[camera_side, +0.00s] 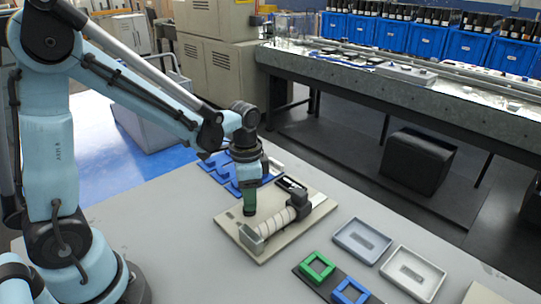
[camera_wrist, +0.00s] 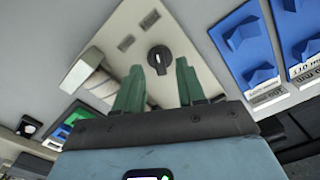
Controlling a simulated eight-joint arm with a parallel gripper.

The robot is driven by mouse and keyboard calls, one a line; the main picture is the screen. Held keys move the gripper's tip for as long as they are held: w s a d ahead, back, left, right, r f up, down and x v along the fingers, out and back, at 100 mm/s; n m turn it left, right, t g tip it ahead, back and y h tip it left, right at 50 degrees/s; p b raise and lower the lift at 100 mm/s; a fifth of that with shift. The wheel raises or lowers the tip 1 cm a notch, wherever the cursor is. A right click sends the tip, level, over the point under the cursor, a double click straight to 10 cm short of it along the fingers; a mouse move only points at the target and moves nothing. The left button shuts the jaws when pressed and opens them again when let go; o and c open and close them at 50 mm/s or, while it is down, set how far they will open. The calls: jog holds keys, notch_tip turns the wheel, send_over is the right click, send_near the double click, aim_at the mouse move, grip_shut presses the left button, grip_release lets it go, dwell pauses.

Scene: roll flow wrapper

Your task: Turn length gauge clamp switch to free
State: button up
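A beige machine plate (camera_side: 232,224) lies on the grey table, carrying a ribbed cream roll (camera_side: 277,222) with metal ends. In the wrist view a dark round knob (camera_wrist: 159,58) with a pointer mark sits on the beige plate (camera_wrist: 180,22), likely the clamp switch; two small grey label patches lie beside it. My gripper (camera_wrist: 160,70) has green fingers that stand apart, one on each side below the knob in the picture, with nothing visible between them. In the side view my gripper (camera_side: 249,212) points down over the plate's left part and hides the knob. Contact cannot be told.
Blue holders (camera_wrist: 245,38) stand beside the plate, also in the side view (camera_side: 222,168). In front are a green frame (camera_side: 317,267), a blue frame (camera_side: 350,292), a blue-grey tray (camera_side: 362,240) and a grey tray (camera_side: 412,273). The table's left front is clear.

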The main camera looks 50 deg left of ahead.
jog(key=shift+f, duration=0.95)
grip_shut()
